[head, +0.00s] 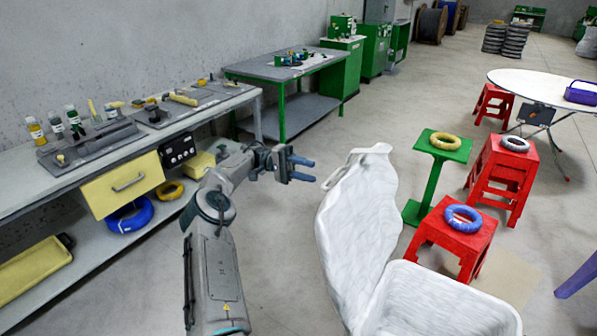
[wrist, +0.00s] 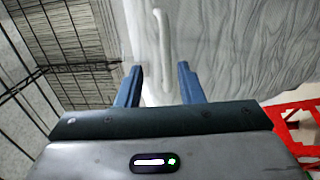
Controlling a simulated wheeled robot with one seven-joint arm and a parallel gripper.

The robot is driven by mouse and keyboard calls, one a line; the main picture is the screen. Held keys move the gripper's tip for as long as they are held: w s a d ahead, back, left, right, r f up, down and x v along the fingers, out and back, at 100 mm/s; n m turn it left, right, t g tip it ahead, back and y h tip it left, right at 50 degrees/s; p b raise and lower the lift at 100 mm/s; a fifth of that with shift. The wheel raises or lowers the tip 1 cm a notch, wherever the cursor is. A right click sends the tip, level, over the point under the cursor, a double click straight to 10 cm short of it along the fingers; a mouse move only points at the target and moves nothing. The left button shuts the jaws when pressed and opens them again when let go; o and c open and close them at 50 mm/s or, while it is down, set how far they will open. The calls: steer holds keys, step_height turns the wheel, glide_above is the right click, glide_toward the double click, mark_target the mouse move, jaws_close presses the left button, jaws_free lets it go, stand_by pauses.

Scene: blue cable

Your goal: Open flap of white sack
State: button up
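The white sack (head: 440,305) is at the bottom right of the head view, cut off by the frame edge. Its white flap (head: 358,215) stands raised and tilted to the left of the sack's body. My gripper (head: 314,170) is to the left of the flap's upper part, with a visible gap in the head view. Its two blue fingers are apart and nothing is seen held. In the wrist view the open gripper (wrist: 160,84) faces a pale wrinkled surface, likely the flap (wrist: 235,45). A thin pale strip (wrist: 162,45) runs down it between the fingers; contact is unclear.
A workbench (head: 228,98) with bottles and tools runs along the left. A red stool (head: 455,237) with a blue cable coil (head: 463,218) and a green stand (head: 438,150) with a yellow coil (head: 445,141) stand right of the flap. Floor behind the gripper is clear.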

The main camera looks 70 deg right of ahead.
steer(key=shift+b+v, duration=0.3)
steer(key=shift+v, duration=0.95)
steer(key=shift+f, duration=0.1)
steer(key=a+r+n+t+h, duration=0.3)
steer(key=a+r+n+t, duration=0.1)
steer(key=a+r+t, duration=0.1)
steer(key=w+a+f+n+t+h, duration=0.1)
steer(key=w+a+n+t, duration=0.35)
steer(key=w+a, duration=0.6)
steer(key=w+a+n+t+h, duration=0.1)
steer(key=w+a+n+t, duration=0.4)
steer(key=a, duration=1)
steer(key=s+a+f+n+t, duration=0.1)
steer(key=s+a+n+t, duration=0.2)
steer(key=a, duration=1.1)
steer(key=s+a+f+n+t, duration=0.1)
steer(key=s+a+n+t, duration=0.2)
steer(key=a, duration=1.1)
steer(key=shift+a+n+t+y, duration=0.4)
steer(key=shift+n+t, duration=0.05)
steer(key=shift+n, duration=0.1)
